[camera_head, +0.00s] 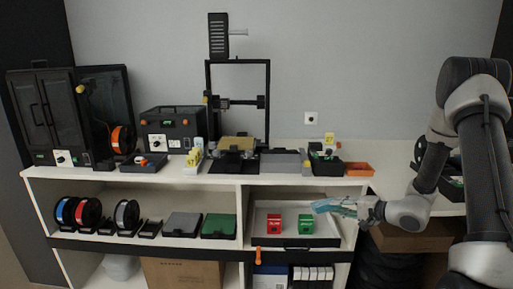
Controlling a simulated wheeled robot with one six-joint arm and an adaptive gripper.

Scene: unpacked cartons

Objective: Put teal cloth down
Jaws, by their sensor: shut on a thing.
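The teal cloth (334,206) is small and light teal, and it sticks out to the left from my gripper (352,209). My gripper is shut on the cloth's right part. It holds the cloth at the right end of a white tray (265,226) on the middle shelf, just right of a green box. Whether the cloth touches the tray or hangs above it, I cannot tell. The fingertips are small and partly hidden by the cloth.
A red box (275,224) and a green box (305,225) stand in the tray, with bare floor to their left. The shelf top (290,178) lies above the gripper, with an orange bin (358,169) near its right end. A cardboard carton (405,240) is below my arm.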

